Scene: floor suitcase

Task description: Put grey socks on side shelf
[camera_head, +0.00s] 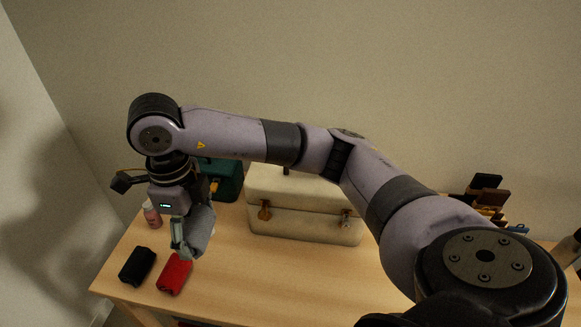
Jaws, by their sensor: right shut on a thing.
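My right gripper (184,246) points down over the left end of the wooden table and is shut on the grey socks (202,232). The socks are a rolled grey bundle, partly hidden by the finger. They appear to be above the tabletop, just behind a red rolled bundle (174,274); the exact gap cannot be told. My left gripper is not in view. No side shelf can be clearly made out.
A black bundle (138,265) lies left of the red one on the table (250,285). A pink bottle (152,215), a dark green case (229,182) and a cream suitcase (305,209) stand behind. Dark and brown items (487,195) are at right. The table's front middle is clear.

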